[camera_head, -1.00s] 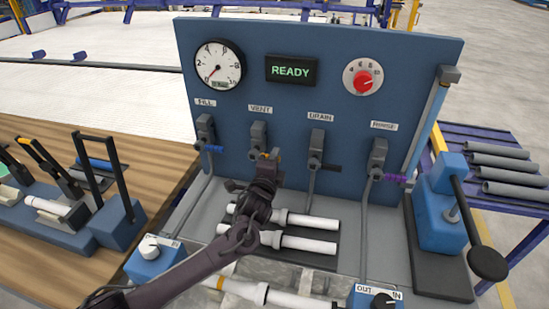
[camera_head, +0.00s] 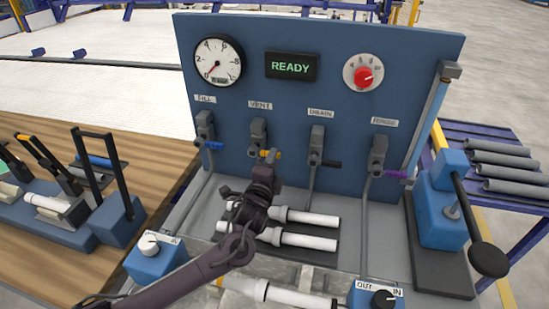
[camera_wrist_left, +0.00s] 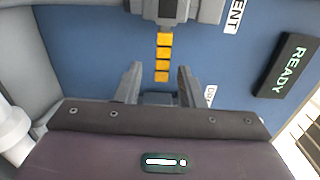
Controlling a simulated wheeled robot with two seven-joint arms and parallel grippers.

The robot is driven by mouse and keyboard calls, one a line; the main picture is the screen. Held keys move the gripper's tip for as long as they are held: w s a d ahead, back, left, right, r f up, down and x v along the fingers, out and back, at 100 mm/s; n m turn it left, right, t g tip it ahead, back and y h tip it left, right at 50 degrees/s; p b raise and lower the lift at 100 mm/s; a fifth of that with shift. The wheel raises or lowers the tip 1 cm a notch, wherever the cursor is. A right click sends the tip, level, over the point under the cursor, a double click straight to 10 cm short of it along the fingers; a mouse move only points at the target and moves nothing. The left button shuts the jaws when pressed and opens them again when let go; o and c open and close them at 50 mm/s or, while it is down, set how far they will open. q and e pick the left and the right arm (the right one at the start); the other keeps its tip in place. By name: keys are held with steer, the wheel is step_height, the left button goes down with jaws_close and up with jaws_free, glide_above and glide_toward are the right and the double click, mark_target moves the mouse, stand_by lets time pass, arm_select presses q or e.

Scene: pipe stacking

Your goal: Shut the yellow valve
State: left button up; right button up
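The yellow valve is the one under the VENT label. Its yellow handle (camera_head: 277,154) sticks out beside its grey body (camera_head: 258,133) on the blue panel. In the left wrist view the yellow handle (camera_wrist_left: 162,58) shows as a short segmented bar below the grey valve body (camera_wrist_left: 175,10). My left gripper (camera_head: 263,170) is just in front of and below the valve. In the wrist view my left gripper (camera_wrist_left: 160,74) is open, its two fingers apart on either side of the handle's lower end. Neither finger appears to touch the handle. My right gripper is not in view.
Nearby valves have a blue handle (camera_head: 212,146), a dark handle (camera_head: 331,164) and a purple handle (camera_head: 396,175). A gauge (camera_head: 218,63), a READY display (camera_head: 291,67) and a red knob (camera_head: 363,74) are above. White pipes (camera_head: 305,241) lie below the panel.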

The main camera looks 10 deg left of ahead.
arm_select(q)
steer(key=shift+s+a, duration=0.1)
steer(key=shift+s, duration=2.2)
